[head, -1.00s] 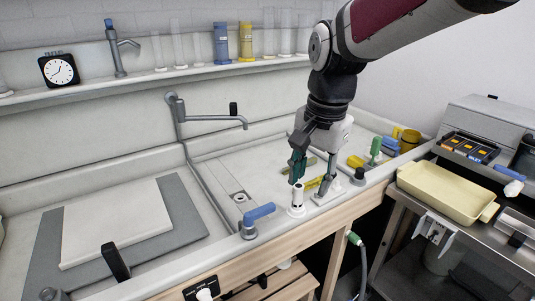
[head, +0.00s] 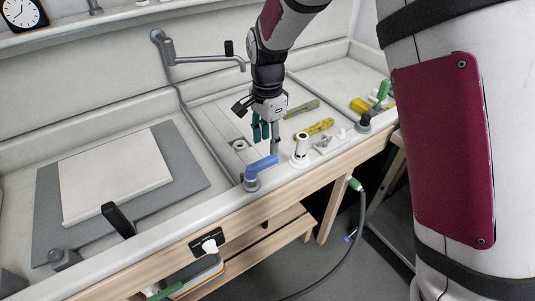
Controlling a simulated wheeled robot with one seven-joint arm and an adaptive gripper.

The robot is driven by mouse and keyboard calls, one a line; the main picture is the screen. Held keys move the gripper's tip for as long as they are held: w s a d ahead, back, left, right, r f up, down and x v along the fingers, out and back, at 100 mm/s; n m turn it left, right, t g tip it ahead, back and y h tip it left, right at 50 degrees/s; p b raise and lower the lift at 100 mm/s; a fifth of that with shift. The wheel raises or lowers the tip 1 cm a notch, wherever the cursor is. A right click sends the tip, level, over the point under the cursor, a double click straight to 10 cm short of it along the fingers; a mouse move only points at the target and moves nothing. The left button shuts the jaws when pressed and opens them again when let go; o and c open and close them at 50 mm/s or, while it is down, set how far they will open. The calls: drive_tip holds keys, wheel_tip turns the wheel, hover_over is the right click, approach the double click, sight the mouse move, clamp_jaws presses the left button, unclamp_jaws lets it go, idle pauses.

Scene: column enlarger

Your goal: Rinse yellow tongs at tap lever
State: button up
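A yellow tool with dark marks (head: 314,130), seemingly the yellow tongs, lies flat in the sink area, right of my gripper. My gripper (head: 266,146) points down just behind the blue tap lever (head: 262,164) at the sink's front rim. Its teal and grey fingers stand apart, with nothing visible between them. The fingertips are close to the lever; I cannot tell whether they touch it. The grey swivel tap (head: 205,59) reaches from the back wall over the sink.
A white post (head: 301,148) stands right of the lever, close to my gripper. An olive-green tool (head: 302,108) lies behind the yellow one. A grey mat with a white board (head: 115,175) is at left. A green-ended hose (head: 354,184) hangs at the front.

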sight(268, 159)
drive_tip(key=shift+f, duration=3.15)
drive_tip(key=shift+p, duration=0.3)
clamp_jaws()
